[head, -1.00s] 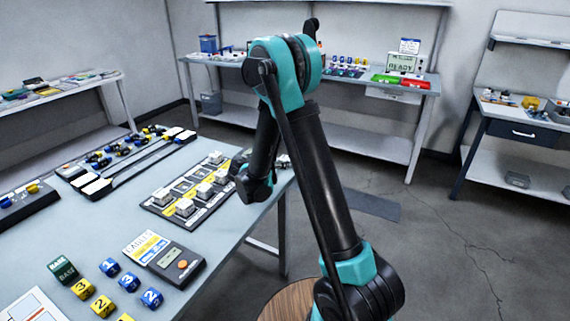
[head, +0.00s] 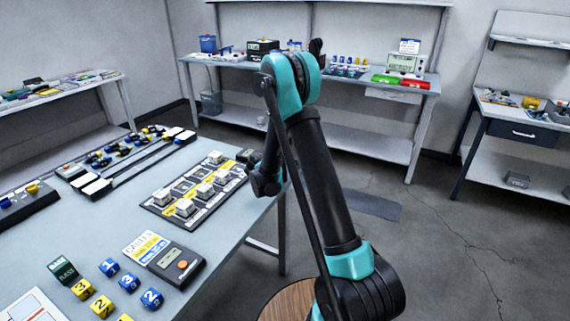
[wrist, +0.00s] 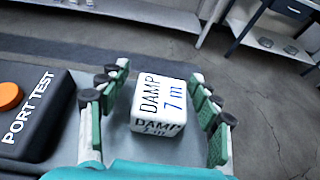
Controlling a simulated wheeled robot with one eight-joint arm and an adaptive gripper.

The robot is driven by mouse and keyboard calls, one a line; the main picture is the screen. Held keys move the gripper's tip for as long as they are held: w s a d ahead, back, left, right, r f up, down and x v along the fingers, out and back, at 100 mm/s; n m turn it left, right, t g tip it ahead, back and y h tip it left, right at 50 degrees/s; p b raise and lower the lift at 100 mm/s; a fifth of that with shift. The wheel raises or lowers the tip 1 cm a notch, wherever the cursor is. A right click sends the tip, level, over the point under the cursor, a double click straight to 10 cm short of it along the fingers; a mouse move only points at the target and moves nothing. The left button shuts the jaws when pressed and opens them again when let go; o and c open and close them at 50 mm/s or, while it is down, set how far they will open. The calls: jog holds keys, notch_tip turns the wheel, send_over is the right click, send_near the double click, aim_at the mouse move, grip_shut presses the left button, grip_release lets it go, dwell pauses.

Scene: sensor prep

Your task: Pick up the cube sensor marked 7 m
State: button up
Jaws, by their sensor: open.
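The white cube sensor marked "DAMP 7 m" (wrist: 158,105) sits in the middle of the wrist view, with its lettering on the top and near faces. My gripper (wrist: 160,84) is open, with its green-padded fingers on the left and right of the cube. I cannot tell whether any pad touches. In the head view my arm's end hangs at the table's right edge, and the marked cube cannot be made out there.
A dark box labelled "PORT TEST" (wrist: 32,112) with an orange button stands just left of the left finger. A tray (head: 157,213) with several white cubes lies left of my arm. A handheld device (head: 176,262) and numbered blue and yellow cubes are nearer. Floor shows beyond the table's edge.

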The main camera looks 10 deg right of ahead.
jog(key=c, duration=1.3)
jog(key=shift+r, duration=0.1)
